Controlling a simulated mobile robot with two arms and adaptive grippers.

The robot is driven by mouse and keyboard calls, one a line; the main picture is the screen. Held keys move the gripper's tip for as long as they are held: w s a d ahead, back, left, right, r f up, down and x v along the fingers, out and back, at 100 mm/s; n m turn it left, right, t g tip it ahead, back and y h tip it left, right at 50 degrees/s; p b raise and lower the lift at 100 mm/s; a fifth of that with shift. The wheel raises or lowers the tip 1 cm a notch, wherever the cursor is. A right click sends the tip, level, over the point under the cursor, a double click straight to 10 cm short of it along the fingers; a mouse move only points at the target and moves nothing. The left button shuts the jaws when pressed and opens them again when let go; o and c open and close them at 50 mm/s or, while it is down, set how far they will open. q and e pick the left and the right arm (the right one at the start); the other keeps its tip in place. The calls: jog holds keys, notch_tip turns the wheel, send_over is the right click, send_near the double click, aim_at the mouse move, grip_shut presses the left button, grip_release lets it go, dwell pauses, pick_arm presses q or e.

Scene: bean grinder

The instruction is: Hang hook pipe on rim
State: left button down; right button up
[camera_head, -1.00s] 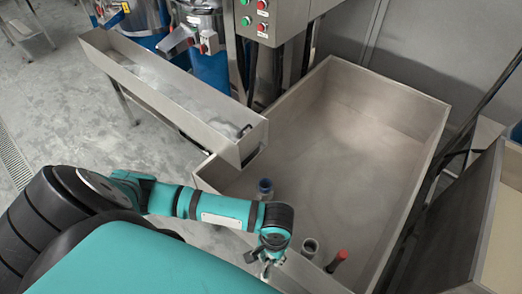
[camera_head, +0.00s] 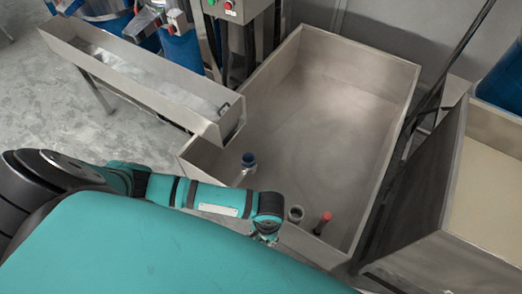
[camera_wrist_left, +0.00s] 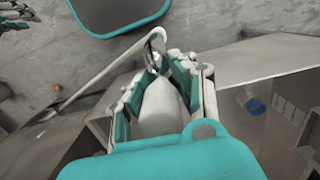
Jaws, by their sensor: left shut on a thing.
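A large grey metal basin (camera_head: 350,65) with a raised rim fills the middle of the head view. My left gripper (camera_head: 265,238) is low in that view, at the basin's near side. In the left wrist view its fingers (camera_wrist_left: 163,75) are shut on the hook pipe (camera_wrist_left: 110,68), a thin pale metal rod. Its bent end is at the fingertips, and the straight part slants down to the left. The head view does not clearly show the pipe, and I cannot tell whether it touches the rim. My right gripper is not in view.
Another metal bin (camera_head: 450,215) stands at the right.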

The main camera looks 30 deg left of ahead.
pick_arm(q)
jog(key=shift+w+f+b, duration=0.1)
jog(key=shift+w+b, duration=0.3)
jog(key=shift+w, duration=0.4)
jog(key=shift+w+b, duration=0.65)
jog(key=shift+w, duration=0.35)
jog(key=w+b, duration=0.8)
notch_tip(320, 180, down, 11)
jog(key=b, duration=0.3)
jog(key=shift+w+d+r+b, duration=0.2)
jog(key=shift+b, duration=0.1)
